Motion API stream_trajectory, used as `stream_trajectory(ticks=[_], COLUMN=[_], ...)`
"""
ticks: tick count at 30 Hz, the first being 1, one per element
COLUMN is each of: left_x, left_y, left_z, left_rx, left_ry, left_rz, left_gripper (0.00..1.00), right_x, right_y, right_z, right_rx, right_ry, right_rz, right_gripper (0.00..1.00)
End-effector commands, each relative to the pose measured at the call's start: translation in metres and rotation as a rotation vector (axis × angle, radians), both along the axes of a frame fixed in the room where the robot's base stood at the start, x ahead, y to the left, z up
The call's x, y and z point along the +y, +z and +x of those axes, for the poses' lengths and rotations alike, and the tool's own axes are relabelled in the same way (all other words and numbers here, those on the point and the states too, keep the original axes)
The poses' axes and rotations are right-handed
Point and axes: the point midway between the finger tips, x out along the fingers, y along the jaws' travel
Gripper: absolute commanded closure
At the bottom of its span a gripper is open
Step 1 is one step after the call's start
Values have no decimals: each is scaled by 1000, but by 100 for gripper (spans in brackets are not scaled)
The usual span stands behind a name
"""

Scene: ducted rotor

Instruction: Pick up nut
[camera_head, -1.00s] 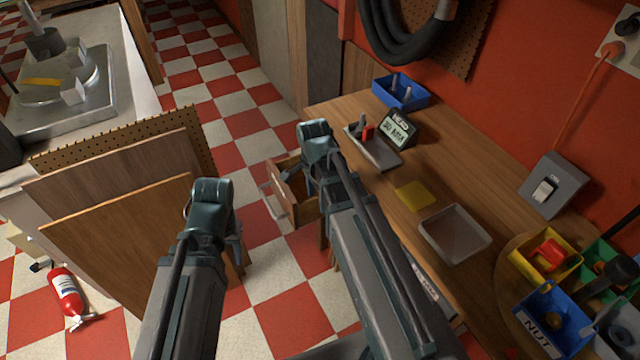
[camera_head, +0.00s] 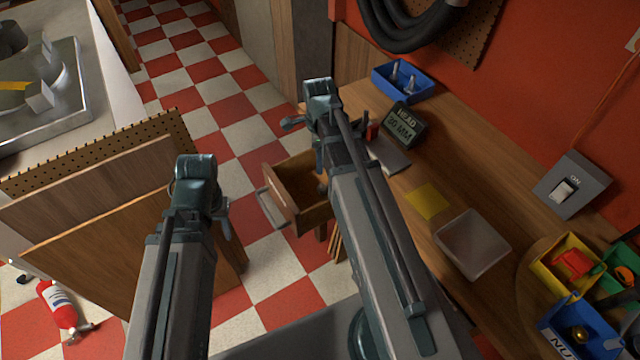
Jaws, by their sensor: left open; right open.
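A brass-coloured nut (camera_head: 579,335) lies in the blue bin (camera_head: 556,343) labelled NUT at the lower right corner, partly cut off by the picture edge. My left gripper (camera_head: 224,215) is mostly hidden behind its own arm, over the floor by the wooden panels, far left of the bin. My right gripper (camera_head: 292,123) shows only in part beside its arm, above the open drawer and the bench's left end, well away from the nut. Both are open, and I see nothing held in them.
The wooden bench has an open drawer (camera_head: 297,192), a grey tray (camera_head: 473,244), a yellow pad (camera_head: 427,201), a display (camera_head: 405,127) and a blue bin with pegs (camera_head: 403,82). A yellow bin (camera_head: 567,264) adjoins the nut bin.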

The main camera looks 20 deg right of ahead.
Motion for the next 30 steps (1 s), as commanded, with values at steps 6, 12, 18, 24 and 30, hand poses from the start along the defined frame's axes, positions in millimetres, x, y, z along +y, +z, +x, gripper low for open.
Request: stream_trajectory(ticks=[6,12,18,24,30], left_x=[0,0,0,0,0], left_y=[-14,-40,-68,-84,-84], left_z=[0,0,0,0,0], left_rx=[0,0,0,0,0], left_ry=[0,0,0,0,0], left_rz=[0,0,0,0,0], left_gripper=[53,53,53,53,53], right_x=[0,0,0,0,0], right_y=[-14,-40,-68,-84,-84], right_z=[0,0,0,0,0], right_rx=[0,0,0,0,0], right_ry=[1,1,2,2,2], right_rz=[0,0,0,0,0], right_gripper=[28,28,28,28,28])
